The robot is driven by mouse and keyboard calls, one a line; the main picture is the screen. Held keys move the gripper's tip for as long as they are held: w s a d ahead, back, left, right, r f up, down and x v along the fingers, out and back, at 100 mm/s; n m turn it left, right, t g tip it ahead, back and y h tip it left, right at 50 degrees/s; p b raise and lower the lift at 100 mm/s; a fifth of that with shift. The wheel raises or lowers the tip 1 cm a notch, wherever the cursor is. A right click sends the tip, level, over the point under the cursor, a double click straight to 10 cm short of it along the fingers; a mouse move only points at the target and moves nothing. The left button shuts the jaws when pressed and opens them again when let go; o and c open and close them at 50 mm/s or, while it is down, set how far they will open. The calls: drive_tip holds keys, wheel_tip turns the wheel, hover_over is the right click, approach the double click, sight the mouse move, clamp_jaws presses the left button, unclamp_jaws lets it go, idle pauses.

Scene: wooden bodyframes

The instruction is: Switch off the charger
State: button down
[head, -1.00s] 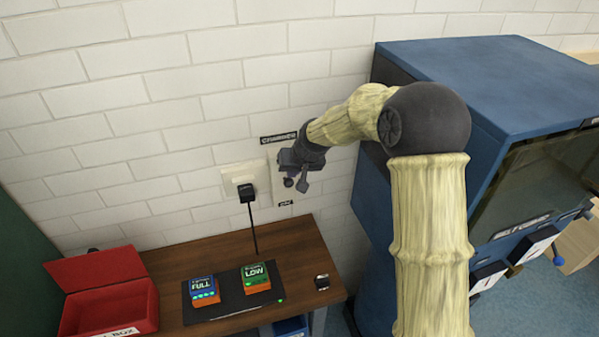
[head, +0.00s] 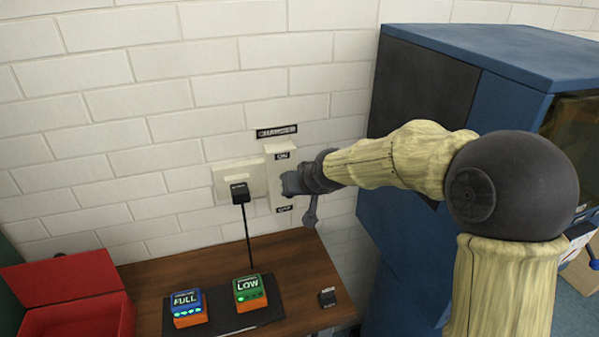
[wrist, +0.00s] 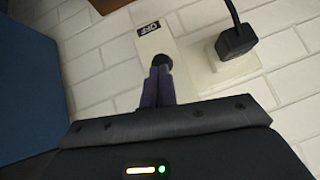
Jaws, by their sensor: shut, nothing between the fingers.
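The charger switch is a pale wall panel (head: 283,150) under a dark charger label (head: 277,131), with ON at its top and OFF at its bottom. My gripper (head: 287,184) is at the panel's lower half, its fingers shut and empty, hiding the lever in the head view. In the wrist view the shut fingers (wrist: 158,85) point at a round black knob (wrist: 162,60) near the OFF label (wrist: 148,27). I cannot tell whether they touch it. The black charger pad (head: 262,314) lies on the wooden bench with a LOW battery (head: 247,288) and a FULL battery (head: 188,305).
A black plug (head: 240,193) sits in the wall socket (head: 225,178) left of the switch, its cable hanging to the bench. A blue cabinet (head: 415,230) stands close on the right. A red open box (head: 60,285) is at left.

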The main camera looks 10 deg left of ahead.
drive_tip(key=shift+s+f+b, duration=0.1)
drive_tip(key=shift+f+b, duration=2.1)
drive_tip(key=shift+f, duration=0.3)
drive_tip(key=shift+d, duration=0.1)
drive_tip(key=s+d+r, duration=0.2)
drive_tip(key=s+d, duration=0.6)
drive_tip(key=s, duration=0.1)
drive_tip(key=shift+s+d+r+p, duration=0.15)
drive_tip(key=shift+s+r+p, duration=0.2)
drive_tip(key=shift+s+p, duration=0.05)
